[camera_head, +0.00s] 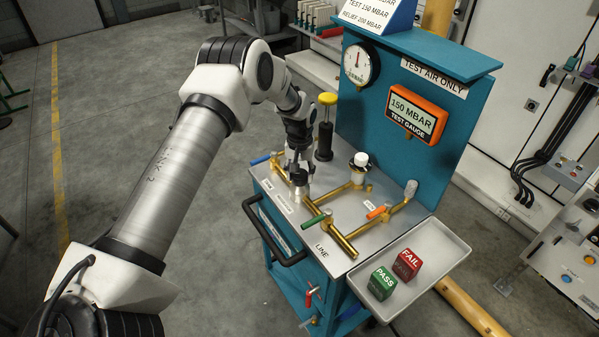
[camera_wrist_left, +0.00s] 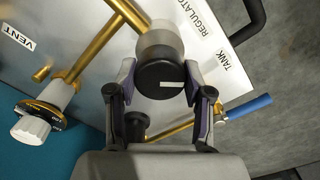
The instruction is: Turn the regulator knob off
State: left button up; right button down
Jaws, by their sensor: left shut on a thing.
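The regulator knob (camera_wrist_left: 160,82) is a black round cap with a white line mark, on a grey body near the label REGULATOR (camera_wrist_left: 203,18). My left gripper (camera_head: 299,168) reaches down from above to the left part of the bench top. In the left wrist view its two fingers (camera_wrist_left: 161,92) stand on either side of the knob, shut on it. The white mark lies roughly level in that view. In the head view the gripper mostly hides the knob. My right gripper is not in view.
Brass pipes (camera_wrist_left: 102,40) run across the bench top, with a blue lever (camera_wrist_left: 248,107), a green lever (camera_head: 315,220) and an orange lever (camera_head: 376,211). A black post with a yellow top (camera_head: 327,98) stands close behind the gripper. A tray (camera_head: 433,257) holds PASS and FAIL blocks.

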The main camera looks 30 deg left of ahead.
aim_at(301, 173)
pick_arm(q)
jog(key=n+p, duration=0.1)
jog(key=n, duration=0.3)
jog(key=shift+s+f+n, duration=0.1)
jog(key=shift+s+n, duration=0.05)
jog(key=shift+n, duration=0.15)
jog(key=n, duration=0.4)
jog(key=shift+p, duration=0.3)
jog(key=o, duration=1.2)
jog(key=shift+d, duration=0.1)
jog(key=shift+c, duration=0.2)
jog(key=shift+w, duration=0.2)
notch_tip(301, 173, up, 12)
